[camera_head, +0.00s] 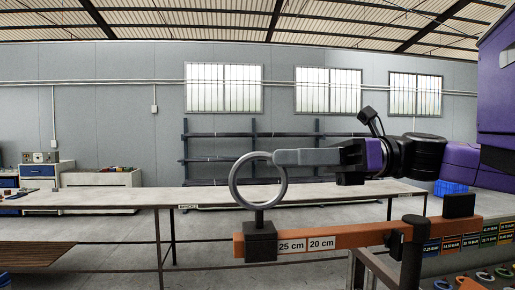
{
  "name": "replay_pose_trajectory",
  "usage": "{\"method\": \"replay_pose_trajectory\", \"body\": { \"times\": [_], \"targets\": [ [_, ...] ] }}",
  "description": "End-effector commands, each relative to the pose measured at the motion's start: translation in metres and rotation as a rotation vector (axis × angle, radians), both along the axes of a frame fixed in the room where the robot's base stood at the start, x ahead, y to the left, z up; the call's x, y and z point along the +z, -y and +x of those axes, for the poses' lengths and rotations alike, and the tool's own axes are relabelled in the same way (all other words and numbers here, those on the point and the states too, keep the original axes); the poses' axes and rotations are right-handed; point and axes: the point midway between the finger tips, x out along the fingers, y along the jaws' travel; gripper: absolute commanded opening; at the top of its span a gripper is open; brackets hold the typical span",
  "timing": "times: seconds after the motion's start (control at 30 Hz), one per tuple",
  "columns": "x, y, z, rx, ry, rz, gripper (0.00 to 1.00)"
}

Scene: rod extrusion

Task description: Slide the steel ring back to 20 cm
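The steel ring (234,184) stands upright on a short post above a black sliding block (260,241). The block sits near the left end of the orange rail (365,236), just left of the "25 cm" label (292,246). The "20 cm" label (321,243) is to the right of that. My gripper (279,157) reaches in from the right, its grey fingers level and pointing left. The fingertips overlap the ring's upper right edge in the picture. I cannot tell whether they touch it, or whether they are open or shut, as only one finger shows side-on.
A black block (459,205) stands on the rail's right part, and a black clamp (407,240) is at its near side. Colored rings (483,277) and label plates lie at the lower right. A long table (130,196) stands behind. The space above the labelled rail section is clear.

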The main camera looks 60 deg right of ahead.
Motion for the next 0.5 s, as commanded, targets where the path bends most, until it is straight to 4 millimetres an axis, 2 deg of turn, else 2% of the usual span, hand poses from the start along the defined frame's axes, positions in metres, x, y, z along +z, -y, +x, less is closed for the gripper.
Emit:
{"method": "replay_pose_trajectory", "body": {
  "times": [0.23,0.5],
  "targets": [
    [0.003,-0.022,0.028,0.002,0.000,0.000,0.33],
    [0.000,-0.029,0.037,0.000,0.001,-0.002,0.33]
  ]
}}
